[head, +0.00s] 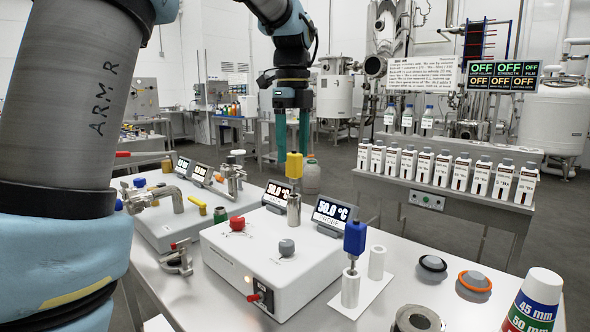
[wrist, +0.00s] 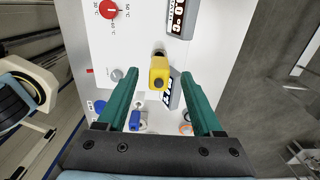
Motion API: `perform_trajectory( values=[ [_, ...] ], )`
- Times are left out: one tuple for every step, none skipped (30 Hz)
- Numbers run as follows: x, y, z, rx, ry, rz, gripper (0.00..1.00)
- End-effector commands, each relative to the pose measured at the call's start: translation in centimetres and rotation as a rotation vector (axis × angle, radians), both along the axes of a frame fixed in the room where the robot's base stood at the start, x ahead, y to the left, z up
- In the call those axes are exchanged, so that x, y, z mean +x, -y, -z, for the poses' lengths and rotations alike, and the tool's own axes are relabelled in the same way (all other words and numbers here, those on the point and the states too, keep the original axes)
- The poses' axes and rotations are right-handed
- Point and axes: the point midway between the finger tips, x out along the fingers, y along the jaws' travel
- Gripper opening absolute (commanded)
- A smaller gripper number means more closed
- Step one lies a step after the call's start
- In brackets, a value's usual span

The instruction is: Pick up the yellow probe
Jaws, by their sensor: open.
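The yellow probe (head: 294,166) stands upright in a metal cylindrical holder (head: 294,209) on the white control box. It also shows in the wrist view (wrist: 159,74), in the gap between my two green fingers. My gripper (head: 293,152) is open and points down, with its fingertips around the level of the probe's yellow top. No contact between fingers and probe is clear.
An empty holder (head: 376,262) stands beside the blue probe.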

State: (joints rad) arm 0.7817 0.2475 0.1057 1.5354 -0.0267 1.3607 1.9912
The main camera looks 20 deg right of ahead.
Motion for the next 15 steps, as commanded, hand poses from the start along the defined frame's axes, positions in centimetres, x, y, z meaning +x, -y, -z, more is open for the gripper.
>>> perform_trajectory(
  values=[
    [-0.1, 0.1, 0.4, 0.001, -0.002, 0.001, 0.68],
    [-0.2, 0.1, 0.8, 0.001, -0.002, 0.001, 0.68],
    [-0.3, 0.1, 1.3, 0.002, -0.002, 0.0, 0.68],
    [-0.4, 0.1, 1.8, 0.003, -0.003, 0.0, 0.68],
    [-0.5, 0.1, 2.2, 0.003, -0.003, 0.0, 0.68],
    [-0.6, 0.1, 2.8, 0.003, -0.003, 0.0, 0.68],
    [-0.5, 0.1, 3.3, 0.002, -0.002, 0.0, 0.68],
    [-0.5, 0.1, 3.7, 0.002, -0.002, 0.0, 0.68],
    [-0.5, 0.1, 4.2, 0.003, -0.001, -0.001, 0.68],
    [-0.5, 0.1, 4.4, 0.001, 0.0, -0.001, 0.68],
    [-0.5, 0.1, 4.6, 0.001, 0.0, -0.001, 0.68],
    [-0.5, 0.1, 4.8, 0.001, 0.0, -0.002, 0.68],
    [-0.5, 0.1, 4.9, 0.0, 0.001, -0.002, 0.68],
    [-0.5, 0.1, 5.0, 0.0, 0.001, -0.002, 0.68],
    [-0.4, 0.1, 5.0, 0.0, 0.001, -0.002, 0.68]
  ],
)
